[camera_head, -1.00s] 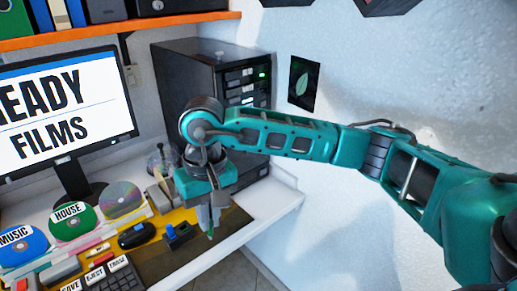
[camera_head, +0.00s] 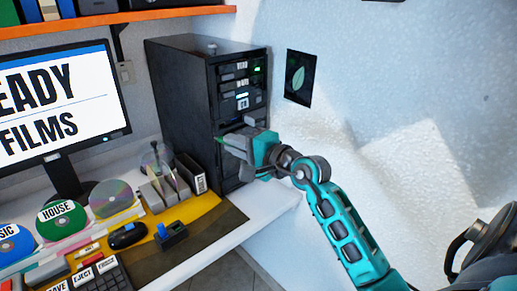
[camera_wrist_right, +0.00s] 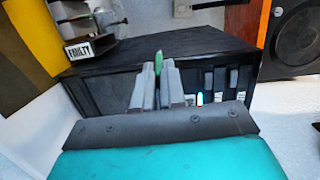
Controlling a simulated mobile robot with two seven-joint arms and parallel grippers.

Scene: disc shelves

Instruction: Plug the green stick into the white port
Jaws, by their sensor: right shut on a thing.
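The green stick (camera_head: 219,140) pokes out of the tips of my right gripper (camera_head: 230,143), which is shut on it. In the right wrist view the green stick (camera_wrist_right: 159,62) shows as a small tip between the grey fingers (camera_wrist_right: 156,75). The gripper is in front of the black computer tower (camera_head: 180,90), roughly level, its fingers pointing left in the head view. The tower front has several bays with white labels (camera_head: 242,104) and a green light above the gripper. I cannot tell for sure which is the white port. My left gripper is not in view.
A monitor (camera_head: 60,100) stands at left, with several discs (camera_head: 62,221) before it. A black block with a blue top (camera_head: 172,234) sits on the desk mat. A clear disc holder (camera_head: 158,165) and a box (camera_head: 190,173) stand near the tower. A wall is at right.

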